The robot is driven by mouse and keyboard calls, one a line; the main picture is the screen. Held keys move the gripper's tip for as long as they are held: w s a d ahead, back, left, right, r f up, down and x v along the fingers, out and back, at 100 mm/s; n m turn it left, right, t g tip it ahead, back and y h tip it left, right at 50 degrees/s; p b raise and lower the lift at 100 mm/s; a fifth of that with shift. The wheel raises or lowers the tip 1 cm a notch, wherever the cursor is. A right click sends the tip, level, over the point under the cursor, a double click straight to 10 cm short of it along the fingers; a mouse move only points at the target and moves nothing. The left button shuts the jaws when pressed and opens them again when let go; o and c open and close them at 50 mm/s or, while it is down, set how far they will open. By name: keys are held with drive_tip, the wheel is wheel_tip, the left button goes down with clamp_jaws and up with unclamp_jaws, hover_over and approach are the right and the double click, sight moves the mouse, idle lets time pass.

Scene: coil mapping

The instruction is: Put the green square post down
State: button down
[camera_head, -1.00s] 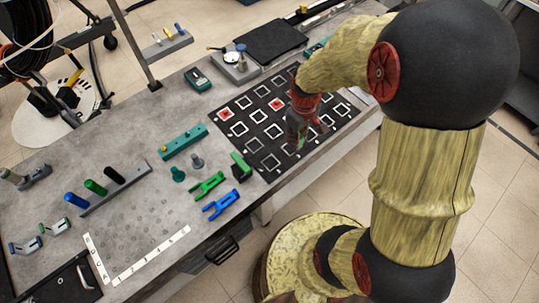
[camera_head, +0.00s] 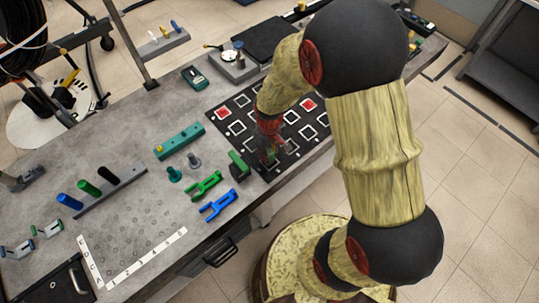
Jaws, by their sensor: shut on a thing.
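My gripper (camera_head: 269,152) is over the near part of a black board (camera_head: 245,137) marked with white square outlines and a few red squares. It is shut on the green square post (camera_head: 271,158), of which only a small green bit shows between the fingers. The rest of the post is hidden by the fingers and wrist. I cannot tell whether its lower end touches the board.
A black-and-green block (camera_head: 239,166) stands left of the gripper, close to it. Green (camera_head: 205,185) and blue (camera_head: 218,205) forked pieces lie nearby. A teal bar (camera_head: 180,140) and a rack with blue, green and black pegs (camera_head: 110,189) are farther left.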

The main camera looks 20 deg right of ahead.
drive_tip(key=shift+f, duration=0.15)
drive_tip(key=c, duration=1.6)
unclamp_jaws()
drive_tip(key=shift+c, duration=0.2)
wheel_tip(320, 180, up, 13)
drive_tip(key=p, duration=0.3)
wheel_tip(320, 180, up, 13)
drive_tip(key=m+t, duration=0.1)
drive_tip(key=t, duration=0.1)
hover_over(270, 152)
drive_tip(key=s, duration=0.4)
drive_tip(key=s+r+m+t, duration=0.1)
drive_tip(key=s+r, duration=0.2)
drive_tip(key=s+r+t, duration=0.1)
drive_tip(key=s+r, duration=0.2)
drive_tip(key=s+r+m+t, duration=0.1)
drive_tip(key=s+r, duration=0.3)
drive_tip(key=shift+a+m+t, duration=0.1)
drive_tip(key=shift+m+t, duration=0.2)
